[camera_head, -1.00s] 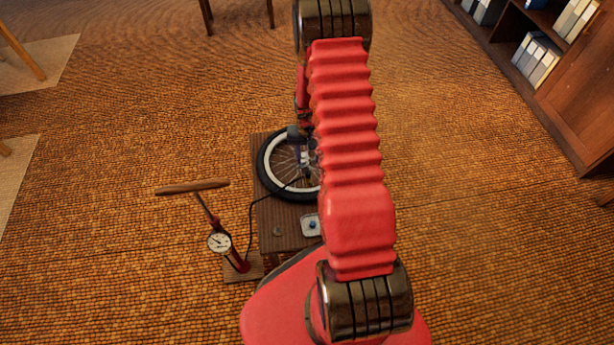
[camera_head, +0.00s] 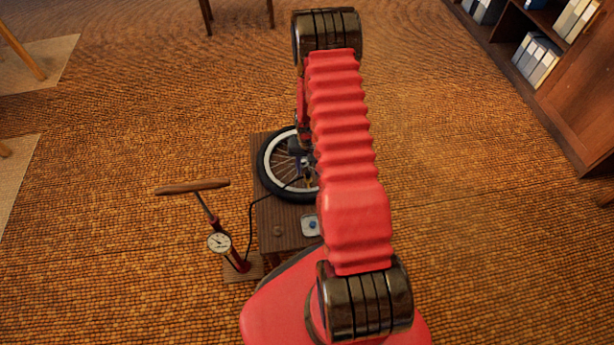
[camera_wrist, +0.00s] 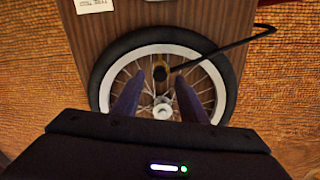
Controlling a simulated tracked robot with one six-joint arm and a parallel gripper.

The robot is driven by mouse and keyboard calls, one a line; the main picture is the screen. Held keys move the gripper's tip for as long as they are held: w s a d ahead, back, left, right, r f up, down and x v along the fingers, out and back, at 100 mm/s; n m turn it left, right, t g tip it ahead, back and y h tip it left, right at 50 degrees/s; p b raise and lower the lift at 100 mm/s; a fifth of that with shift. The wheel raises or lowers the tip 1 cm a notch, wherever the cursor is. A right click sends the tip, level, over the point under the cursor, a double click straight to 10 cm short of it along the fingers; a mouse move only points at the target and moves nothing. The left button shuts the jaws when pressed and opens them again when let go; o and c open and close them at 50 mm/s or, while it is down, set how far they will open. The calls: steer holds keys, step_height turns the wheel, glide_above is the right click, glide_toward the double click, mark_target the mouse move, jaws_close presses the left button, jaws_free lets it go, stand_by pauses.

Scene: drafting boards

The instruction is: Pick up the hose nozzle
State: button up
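The hose nozzle (camera_wrist: 160,73) shows in the wrist view as a small dark piece with a yellowish part, at the end of a black hose (camera_wrist: 225,49). It is over the spokes of a wheel (camera_wrist: 98,78), which lies flat on a wooden stand (camera_wrist: 150,20). My gripper (camera_wrist: 159,77) is open, with its two fingers apart on either side of the nozzle in the picture. I cannot tell the height between fingertips and nozzle. In the head view my arm hides part of the wheel (camera_head: 268,178), and the nozzle is not clear there.
A floor pump (camera_head: 220,242) with a gauge and wooden handle stands left of the stand (camera_head: 275,212). A small dish (camera_head: 310,225) with a blue item and a small round piece (camera_head: 278,231) are on the stand's near end. A bookcase (camera_head: 570,90) is far right.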

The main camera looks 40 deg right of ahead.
mark_target(308, 173)
steer(key=shift+f, duration=1.85)
jaws_close()
